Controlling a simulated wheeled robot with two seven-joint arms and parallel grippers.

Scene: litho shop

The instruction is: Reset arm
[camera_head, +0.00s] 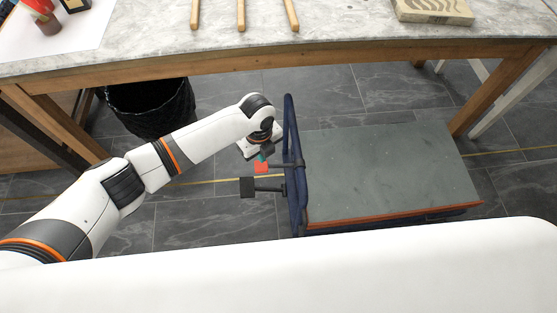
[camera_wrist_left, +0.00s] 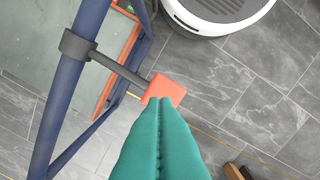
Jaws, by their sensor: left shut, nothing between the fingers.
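My left arm comes in from the left in the head view, and its left gripper (camera_head: 262,157) is at the cart's handle end. In the left wrist view the gripper's two teal fingers (camera_wrist_left: 160,104) are pressed together with nothing between them. Their tips are right by a red-orange block (camera_wrist_left: 165,90) on a dark rod clamped to the blue handle frame (camera_wrist_left: 68,85). I cannot tell whether they touch it. The block also shows in the head view (camera_head: 262,168), just below the gripper. My right gripper is in neither view.
The cart (camera_head: 385,170) has a grey-green top with an orange edge, and a black block (camera_head: 247,187) sticks out from its handle. A marble-topped table (camera_head: 340,30) stands behind, with a dark basket (camera_head: 150,108) under it. Grey tile floor (camera_head: 215,215) is clear left of the cart.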

